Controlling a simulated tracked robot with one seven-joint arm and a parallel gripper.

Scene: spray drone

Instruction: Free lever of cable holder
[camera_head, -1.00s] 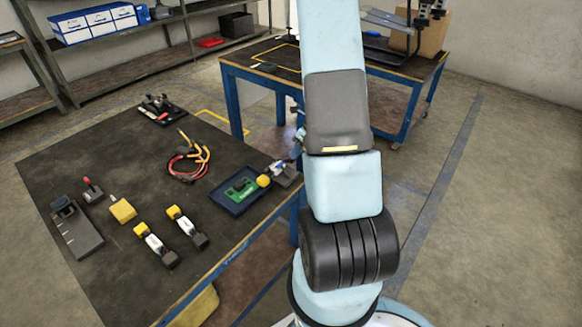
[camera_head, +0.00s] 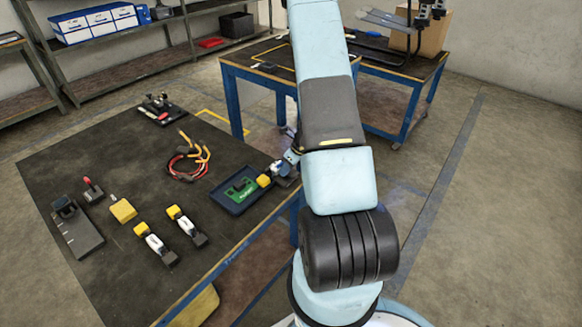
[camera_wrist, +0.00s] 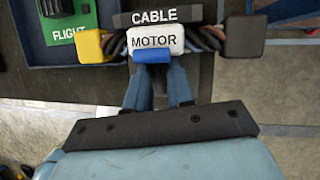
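The cable holder (camera_wrist: 168,17) is a dark block marked CABLE at the table's edge, right of the blue tray. A white MOTOR connector (camera_wrist: 172,40) lies across it, with a yellow end (camera_wrist: 90,45) at left and a dark end (camera_wrist: 244,36) at right. The blue lever (camera_wrist: 152,56) shows at the front of the connector. My gripper (camera_wrist: 157,82) has its two blue fingers at the lever, with a dark gap between them. The fingertips are partly hidden by the lever and connector, and contact is unclear. The head view shows my gripper (camera_head: 291,156) small beside the holder.
The blue tray (camera_head: 230,205) with the green FLIGHT board (camera_head: 240,187) is just left of the holder. Red and yellow cables (camera_head: 188,165), two more connectors and a yellow block (camera_head: 123,210) lie on the dark table. A second table stands behind.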

